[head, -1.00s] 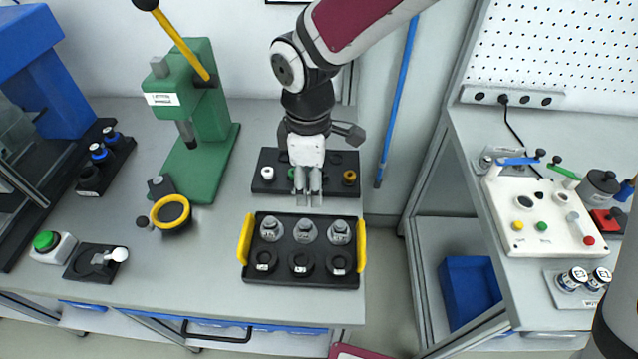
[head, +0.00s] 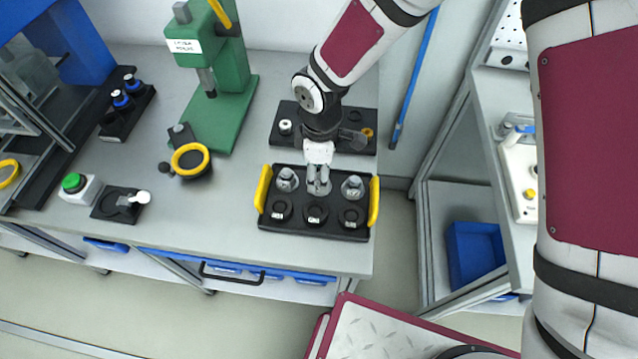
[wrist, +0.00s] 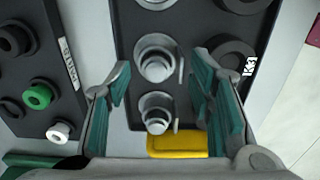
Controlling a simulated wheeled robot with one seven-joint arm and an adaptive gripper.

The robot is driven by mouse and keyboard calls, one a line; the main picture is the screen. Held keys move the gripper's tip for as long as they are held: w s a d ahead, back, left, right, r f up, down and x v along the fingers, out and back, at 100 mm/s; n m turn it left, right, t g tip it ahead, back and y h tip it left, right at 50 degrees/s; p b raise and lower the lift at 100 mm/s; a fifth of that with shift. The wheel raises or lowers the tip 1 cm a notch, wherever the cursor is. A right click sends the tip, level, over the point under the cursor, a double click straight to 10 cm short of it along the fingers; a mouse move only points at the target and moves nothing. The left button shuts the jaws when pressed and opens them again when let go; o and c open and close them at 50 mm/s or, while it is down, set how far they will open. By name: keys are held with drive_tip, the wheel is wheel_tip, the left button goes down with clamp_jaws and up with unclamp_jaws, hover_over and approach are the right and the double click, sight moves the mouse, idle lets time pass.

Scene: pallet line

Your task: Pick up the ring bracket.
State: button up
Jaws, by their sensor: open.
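A black tray (head: 335,232) with yellow handles holds a back row of grey parts, each a round collar with a raised centre and a thin upright plate beside it. I take these as ring brackets; no label confirms it. The left one (head: 287,180) and right one (head: 353,186) show clearly. My gripper (head: 318,188) is open over the middle one, which it largely hides in the head view. In the wrist view the middle grey part (wrist: 157,57) appears between the spread teal-padded fingers (wrist: 160,72). The left one (wrist: 155,112) shows nearer the yellow handle.
Labelled black rings (head: 316,215) fill the tray's front row. A dark parts holder (head: 366,147) stands just behind the tray. A green press (head: 222,90) and a yellow-rimmed cup (head: 190,160) stand left. Bare bench (head: 225,220) lies left of the tray.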

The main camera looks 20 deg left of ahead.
drive_tip(key=shift+f, duration=1.35)
drive_tip(key=c, duration=1)
drive_tip(key=shift+r, duration=0.1)
